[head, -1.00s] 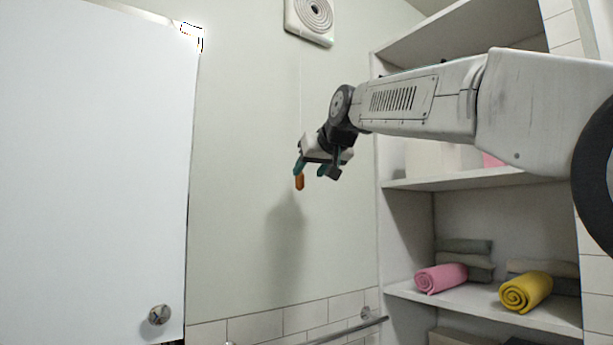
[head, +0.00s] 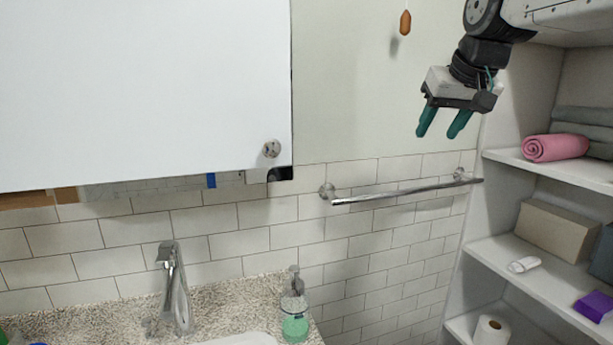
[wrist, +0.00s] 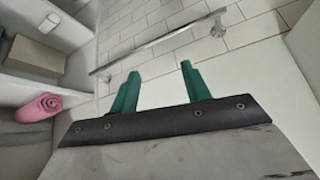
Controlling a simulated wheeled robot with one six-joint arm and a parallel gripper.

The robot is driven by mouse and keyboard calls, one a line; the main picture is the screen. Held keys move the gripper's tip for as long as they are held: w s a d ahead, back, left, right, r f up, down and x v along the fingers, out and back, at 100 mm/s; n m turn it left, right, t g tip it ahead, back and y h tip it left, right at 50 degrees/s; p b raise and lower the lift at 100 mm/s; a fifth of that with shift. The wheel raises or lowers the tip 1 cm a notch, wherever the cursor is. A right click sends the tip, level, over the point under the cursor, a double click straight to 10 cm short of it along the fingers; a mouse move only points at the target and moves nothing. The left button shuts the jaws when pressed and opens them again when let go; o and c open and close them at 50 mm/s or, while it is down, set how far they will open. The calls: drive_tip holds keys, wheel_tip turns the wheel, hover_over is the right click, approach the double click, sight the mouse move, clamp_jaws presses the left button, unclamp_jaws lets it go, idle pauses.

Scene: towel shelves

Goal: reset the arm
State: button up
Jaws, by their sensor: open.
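My gripper (head: 441,122) is open and empty, with its two green fingers pointing down in front of the wall, above the towel bar in the picture. In the wrist view my gripper (wrist: 158,80) shows both fingers apart with nothing between them. My arm comes in from the upper right in the head view. An orange-brown pull (head: 405,22) hangs left of my gripper and apart from it.
Shelves (head: 520,160) stand at the right with a rolled pink towel (head: 556,148) and a cardboard-coloured box (head: 555,232). A metal towel bar (head: 405,191) runs along the tiled wall. A white cabinet door (head: 150,90), faucet (head: 174,285) and soap bottle (head: 295,318) are at the left.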

drive_tip(key=s+d+f+g, duration=0.1)
drive_tip(key=s+f+g, duration=0.1)
drive_tip(key=s+f, duration=0.9)
drive_tip(key=s+d+f+g, duration=0.1)
drive_tip(key=s+f+g, duration=0.2)
drive_tip(key=s+f, duration=0.8)
drive_tip(key=s, duration=0.8)
drive_tip(key=shift+f+m+g+h, duration=0.2)
drive_tip(key=shift+m+g+h, duration=0.1)
drive_tip(key=shift+h, duration=0.1)
drive_tip(key=shift+a, duration=0.15)
